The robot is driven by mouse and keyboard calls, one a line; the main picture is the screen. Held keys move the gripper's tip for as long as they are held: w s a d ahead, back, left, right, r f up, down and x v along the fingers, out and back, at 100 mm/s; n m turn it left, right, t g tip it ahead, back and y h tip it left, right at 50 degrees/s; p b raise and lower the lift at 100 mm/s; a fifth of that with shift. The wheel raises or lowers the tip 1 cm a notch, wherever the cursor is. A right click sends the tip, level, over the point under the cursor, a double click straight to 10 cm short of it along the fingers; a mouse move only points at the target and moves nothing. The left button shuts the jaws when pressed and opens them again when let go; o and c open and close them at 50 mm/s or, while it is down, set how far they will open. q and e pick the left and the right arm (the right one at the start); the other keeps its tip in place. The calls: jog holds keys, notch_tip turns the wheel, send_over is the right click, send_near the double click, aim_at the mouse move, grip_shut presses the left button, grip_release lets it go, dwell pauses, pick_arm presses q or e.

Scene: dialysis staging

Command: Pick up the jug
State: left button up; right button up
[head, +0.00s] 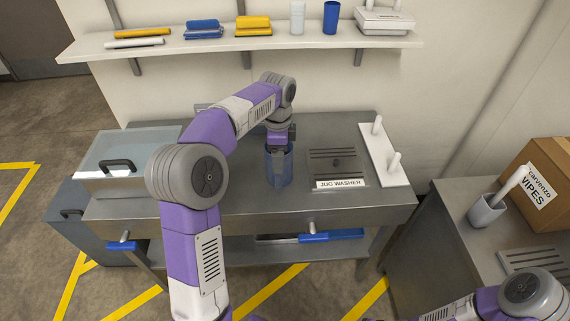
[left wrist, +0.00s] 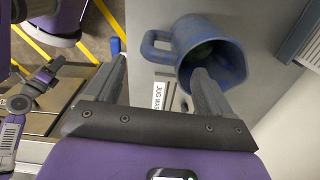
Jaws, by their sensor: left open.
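The blue translucent jug (head: 279,173) stands on the steel counter, left of the JUG WASHER label. In the left wrist view the jug (left wrist: 228,62) shows its open mouth toward the camera, with its handle (left wrist: 152,46) pointing left. My left gripper (head: 279,144) is at the jug's top in the head view and hides part of the rim. In the left wrist view the left gripper (left wrist: 161,68) is open; one fingertip overlaps the mouth and the other is left of the handle. Contact cannot be told. My right arm shows at lower right; its gripper is out of view.
A white peg rack (head: 384,155) and the washer's slotted plate (head: 335,162) lie right of the jug. A lidded steel box (head: 122,180) is at the left. A shelf (head: 240,42) with cups and packs hangs above. A cardboard box (head: 540,190) stands on the right counter.

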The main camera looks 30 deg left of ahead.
aim_at(278, 181)
pick_arm(q)
notch_tip(278, 181, down, 2)
jog(key=shift+f+b, duration=0.1)
jog(key=shift+b, duration=0.3)
jog(key=shift+s+f+b, duration=0.25)
jog(key=shift+f+b, duration=0.15)
jog(key=shift+f, duration=0.2)
notch_tip(278, 181, down, 4)
jog(key=shift+f+b, duration=0.1)
jog(key=shift+b, duration=1)
jog(key=c, duration=1.4)
